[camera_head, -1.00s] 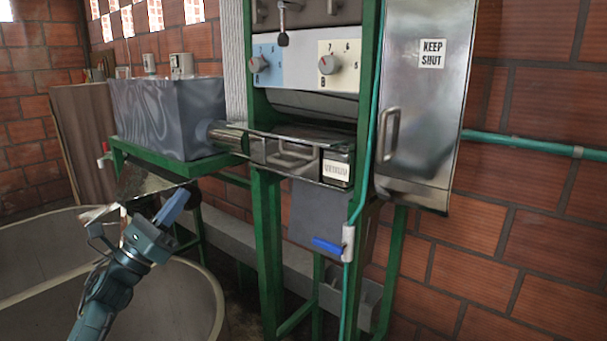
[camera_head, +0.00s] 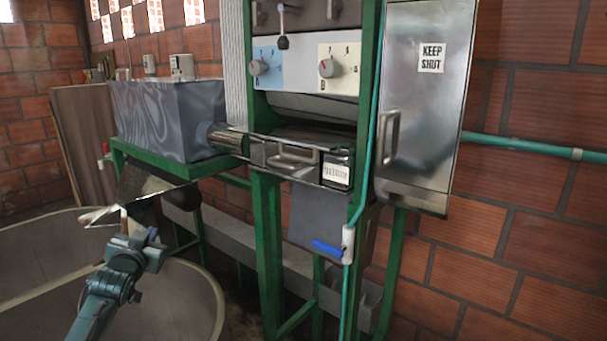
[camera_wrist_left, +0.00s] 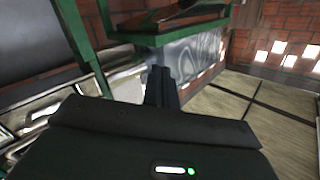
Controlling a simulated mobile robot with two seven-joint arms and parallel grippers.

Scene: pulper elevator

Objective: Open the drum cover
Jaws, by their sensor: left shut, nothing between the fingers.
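The green-framed machine has a dark curved surface (camera_head: 312,106) below its dials, and a metal front (camera_head: 275,156) with a bar handle (camera_head: 290,157) and a small white label below that. I cannot tell which of these is the drum cover; no part stands visibly open. My left gripper (camera_head: 148,241) is at the lower left, well left of and below the handle, in front of the round vat. It is shut and empty. Its dark fingers show in the left wrist view (camera_wrist_left: 161,87), touching nothing I can make out. My right gripper is not in view.
A steel cabinet door (camera_head: 425,100) marked KEEP SHUT closes off the machine's right side. A green pipe with a blue-handled valve (camera_head: 328,248) runs down the front. A grey tank (camera_head: 165,118) and a metal chute (camera_head: 140,195) stand left, above round vats (camera_head: 205,300).

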